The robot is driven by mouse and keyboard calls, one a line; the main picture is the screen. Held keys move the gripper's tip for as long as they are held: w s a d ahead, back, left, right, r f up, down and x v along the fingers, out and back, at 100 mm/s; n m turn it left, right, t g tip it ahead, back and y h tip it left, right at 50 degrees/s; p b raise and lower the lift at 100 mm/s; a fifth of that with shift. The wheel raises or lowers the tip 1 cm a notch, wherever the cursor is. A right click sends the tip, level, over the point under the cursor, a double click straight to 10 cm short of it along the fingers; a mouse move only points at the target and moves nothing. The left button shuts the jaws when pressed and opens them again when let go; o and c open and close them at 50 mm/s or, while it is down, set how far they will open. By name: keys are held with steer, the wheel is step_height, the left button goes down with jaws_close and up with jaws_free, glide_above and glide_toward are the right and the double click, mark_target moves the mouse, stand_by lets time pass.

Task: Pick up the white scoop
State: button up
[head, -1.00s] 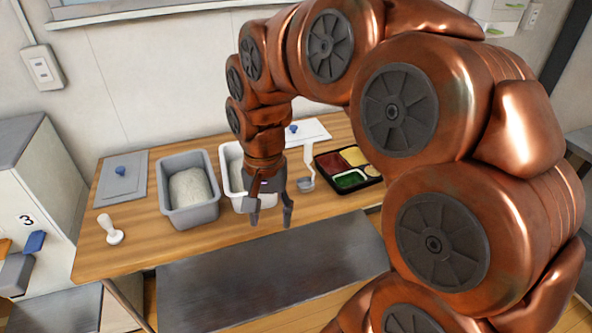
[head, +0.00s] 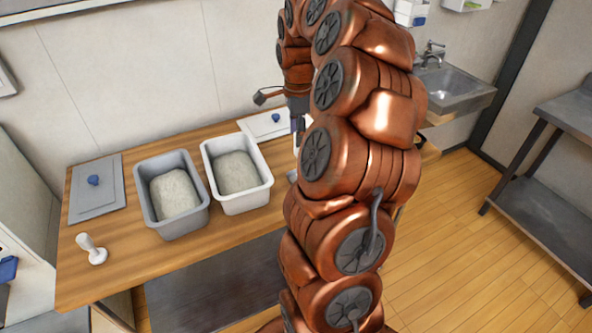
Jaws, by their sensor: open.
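A white long-handled scoop (head: 297,124) is mostly hidden behind my arm in the head view. Only a pale strip shows at the arm's left edge, and I cannot make out its full shape. My gripper (head: 282,105) is at the back of the table, by this strip and above the white lid. It is open, with one dark finger spread to the left; the other finger is hard to make out. I cannot tell if it touches the scoop. A separate white tool (head: 93,250) with a knob-like handle lies at the table's left front.
A grey bin (head: 150,217) and a white bin (head: 230,203), both holding rice, stand mid-table. A grey lid (head: 104,205) lies left and a white lid (head: 262,132) lies at the back. My arm hides the wooden table's (head: 75,275) right part. A sink (head: 455,90) is beyond.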

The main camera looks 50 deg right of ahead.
mark_target(297, 152)
steer(key=shift+w+d+f+p, duration=0.1)
steer(key=shift+f+p, duration=0.65)
steer(key=shift+f, duration=0.9)
steer(key=shift+w+f+p, duration=0.1)
steer(key=shift+f+p, duration=0.65)
steer(key=shift+f, duration=0.9)
jaws_close()
